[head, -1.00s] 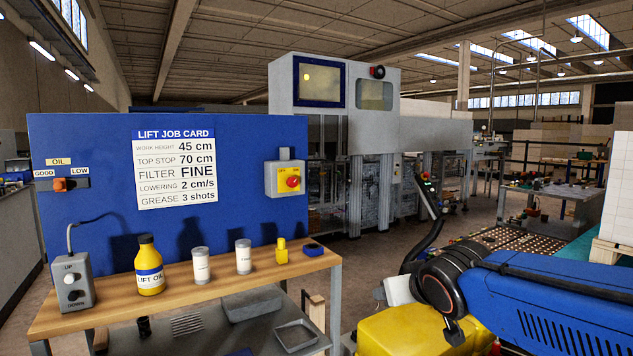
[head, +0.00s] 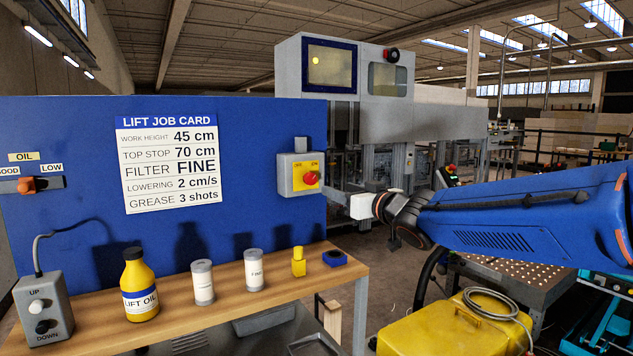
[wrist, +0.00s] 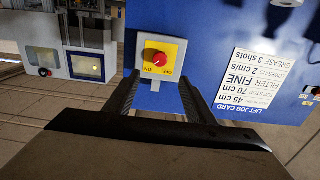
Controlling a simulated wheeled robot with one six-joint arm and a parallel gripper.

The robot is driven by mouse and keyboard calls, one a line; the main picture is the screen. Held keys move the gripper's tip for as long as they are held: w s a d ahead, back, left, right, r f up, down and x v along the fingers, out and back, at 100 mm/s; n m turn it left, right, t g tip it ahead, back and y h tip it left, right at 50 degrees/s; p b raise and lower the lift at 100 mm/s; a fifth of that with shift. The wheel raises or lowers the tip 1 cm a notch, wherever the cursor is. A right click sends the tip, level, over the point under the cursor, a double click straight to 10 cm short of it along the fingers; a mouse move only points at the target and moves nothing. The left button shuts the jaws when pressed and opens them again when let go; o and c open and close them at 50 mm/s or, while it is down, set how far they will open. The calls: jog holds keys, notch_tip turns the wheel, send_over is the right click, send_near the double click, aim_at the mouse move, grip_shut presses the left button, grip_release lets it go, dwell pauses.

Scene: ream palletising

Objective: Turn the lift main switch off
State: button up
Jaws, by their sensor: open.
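The lift main switch (head: 290,175) is a grey box with a yellow plate and a red knob (head: 311,177), mounted on the blue panel right of the job card. In the wrist view the red knob (wrist: 159,59) shows upside down on the yellow plate, with ON and OFF lettering. Which way the knob points is too small to tell. My gripper (head: 331,195) is just right of the switch in the head view. In the wrist view my gripper (wrist: 158,82) is open and empty, its two fingers on either side of the switch box, seemingly short of the knob.
The job card (head: 169,165) hangs on the blue panel (head: 240,140). The wooden bench (head: 230,295) below carries an UP/DOWN pendant (head: 42,310), an oil bottle (head: 138,285), two canisters, a yellow item and a blue item. Open space lies before the switch.

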aim_at(312, 180)
jog(key=x, duration=1.4)
jog(key=shift+w+a, duration=0.15)
jog(key=c, duration=1.1)
